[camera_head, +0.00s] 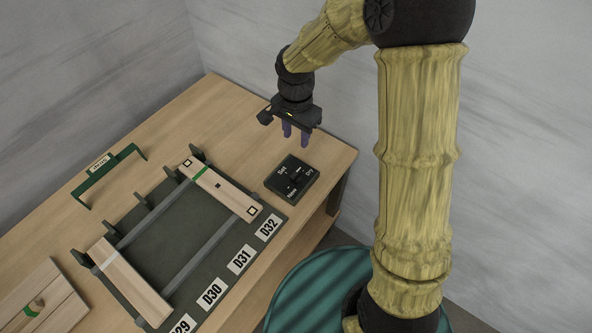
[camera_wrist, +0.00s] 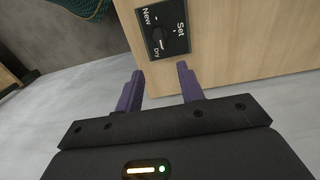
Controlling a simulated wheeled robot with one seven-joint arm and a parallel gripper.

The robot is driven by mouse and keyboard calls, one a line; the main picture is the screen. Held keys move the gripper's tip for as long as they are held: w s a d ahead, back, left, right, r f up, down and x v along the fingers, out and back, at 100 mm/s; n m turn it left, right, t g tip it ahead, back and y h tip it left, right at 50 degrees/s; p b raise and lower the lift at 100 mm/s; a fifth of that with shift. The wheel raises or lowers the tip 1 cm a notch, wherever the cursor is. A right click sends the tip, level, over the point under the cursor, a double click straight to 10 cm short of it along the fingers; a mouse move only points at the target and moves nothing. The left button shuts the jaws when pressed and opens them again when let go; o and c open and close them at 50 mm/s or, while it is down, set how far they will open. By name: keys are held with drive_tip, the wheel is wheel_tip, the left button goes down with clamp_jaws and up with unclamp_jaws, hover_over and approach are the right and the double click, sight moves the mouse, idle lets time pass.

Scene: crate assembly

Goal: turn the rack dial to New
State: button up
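The rack dial (camera_head: 292,178) is a small black square box with a dark knob and white labels reading Set, Dry and New. It sits on the wooden table near the right edge, beside the rack. In the wrist view the dial (camera_wrist: 165,30) shows at the top, beyond the fingertips. Which label the knob points at is too small to tell surely. My gripper (camera_head: 296,138) hangs above and behind the dial with its purple fingers pointing down, apart from it. In the wrist view my gripper (camera_wrist: 159,72) is open with nothing between the fingers.
The dark green rack (camera_head: 185,225) holds light wooden slats, with labels D29 to D32 along its front. A green handled frame labelled crate (camera_head: 105,165) stands at the back left. Wooden boards (camera_head: 42,305) lie front left. A teal round object (camera_head: 320,290) stands below the table's right edge.

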sight(296, 173)
wheel_tip(296, 173, down, 17)
drive_tip(key=shift+r, duration=0.1)
idle(0.4)
clamp_jaws()
